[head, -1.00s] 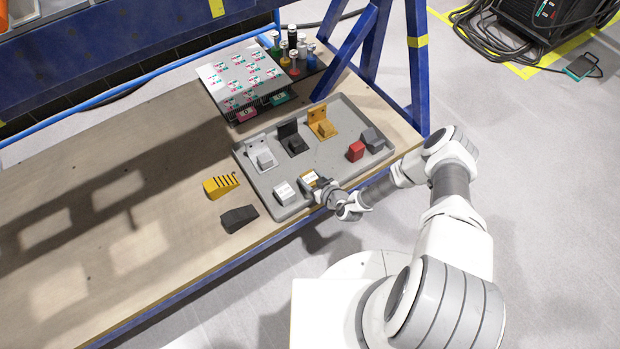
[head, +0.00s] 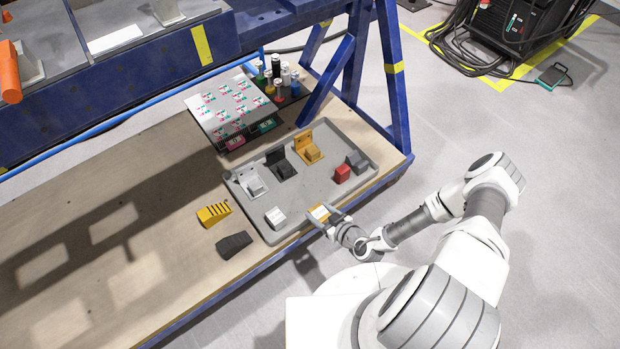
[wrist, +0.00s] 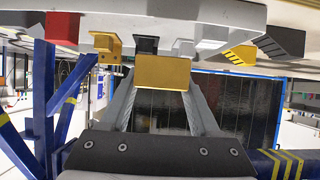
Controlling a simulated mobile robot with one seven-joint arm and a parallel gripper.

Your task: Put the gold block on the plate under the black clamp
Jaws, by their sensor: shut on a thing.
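The gold block (head: 318,212) is held between the fingertips of my gripper (head: 325,215) at the tray's front edge. In the wrist view the gold block (wrist: 162,73) spans the gap between the two fingers of my gripper (wrist: 160,88). The black clamp (head: 280,165) stands at the back of the grey tray, between a white clamp and a yellow clamp. Its plate is small in view, and I see no gold block under it. The black clamp also shows in the wrist view (wrist: 146,45), beyond the block.
The grey tray (head: 312,187) also holds the white clamp (head: 251,183), the yellow clamp (head: 307,147), a white block (head: 275,217), a red block (head: 342,173) and a grey block (head: 357,160). Yellow (head: 214,213) and black (head: 233,244) wedges lie left of the tray.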

